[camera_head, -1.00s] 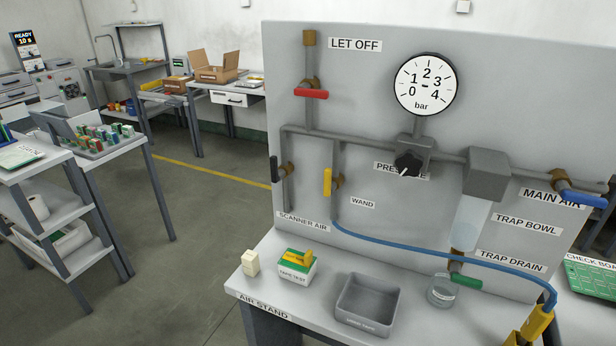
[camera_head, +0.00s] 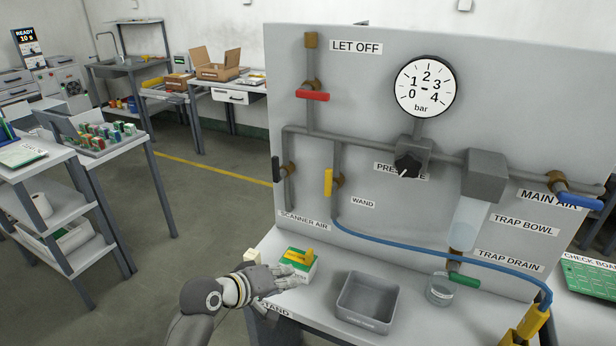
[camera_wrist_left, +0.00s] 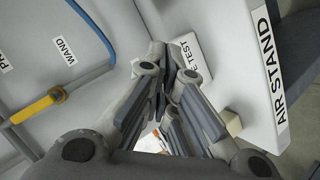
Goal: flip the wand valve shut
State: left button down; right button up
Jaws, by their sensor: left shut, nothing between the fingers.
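The wand valve has a yellow handle (camera_head: 328,182) that hangs upright beside its pipe, above the WAND label (camera_head: 362,203). It also shows in the left wrist view (camera_wrist_left: 38,106), left of my fingers. A blue hose (camera_head: 420,248) runs from below the valve to the right. My left gripper (camera_head: 288,276) is low in front of the board, over the stand's left edge, below and left of the yellow handle and apart from it. In the left wrist view its fingers (camera_wrist_left: 168,62) are together with nothing between them. My right gripper does not show.
A grey bin (camera_head: 367,300) and a glass jar (camera_head: 440,290) stand to the right. The black scanner air handle (camera_head: 276,169) is left of the yellow one.

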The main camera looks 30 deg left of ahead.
aim_at(331, 180)
pick_arm(q)
jog(key=w+a+r+n+t, duration=0.2)
jog(key=a+r+n+t, duration=0.1)
jog(key=r, duration=0.6)
jog(key=w+a+r+n+t, duration=0.2)
jog(key=a+r, duration=0.3)
jog(key=r, duration=0.4)
jog(key=shift+w+n+t+h, duration=0.35)
jog(key=shift+n+t, duration=0.25)
jog(key=shift+n, duration=0.3)
jog(key=shift+a+f, duration=0.1)
jog(key=shift+w, duration=0.1)
jog(key=w+d+p, duration=0.4)
jog(key=w+d, duration=0.2)
jog(key=w, duration=0.3)
jog(key=shift+w+p, duration=0.35)
jog(key=shift+p, duration=0.05)
